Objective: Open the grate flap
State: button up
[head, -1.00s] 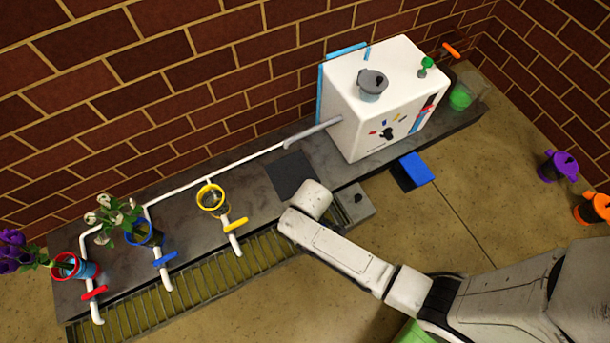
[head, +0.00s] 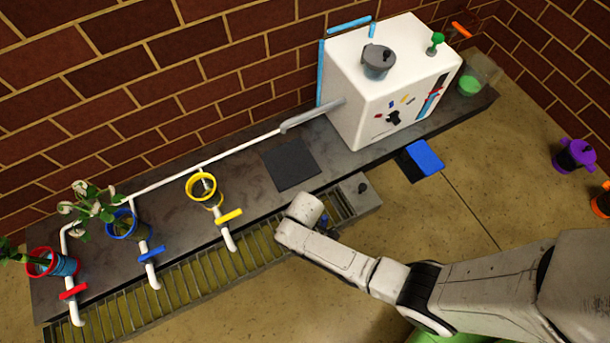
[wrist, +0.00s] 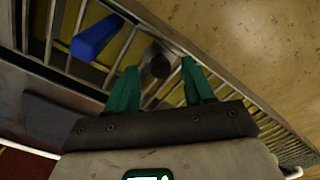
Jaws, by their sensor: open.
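The metal grate (head: 190,280) runs in a trough along the front of the dark counter. Its bars also show in the wrist view (wrist: 62,30). My arm's end covers part of the grate near its right end in the head view. A blue bar (wrist: 97,37) lies over the bars in the wrist view; a small blue patch shows beside my wrist in the head view (head: 325,222). My gripper (wrist: 156,64) is open, with green fingers pointing down at the grate. A dark round knob (wrist: 157,68) sits between the fingers, with no visible grip. I cannot make out the flap's edges.
Yellow (head: 229,216), blue (head: 152,254) and red (head: 73,291) valves on white pipes overhang the grate to the left. A white box machine (head: 385,95) stands at the counter's right. A grey end plate with a knob (head: 362,187) lies right.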

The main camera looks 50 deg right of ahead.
jog(key=shift+f, duration=0.45)
grip_shut()
dwell(0.5)
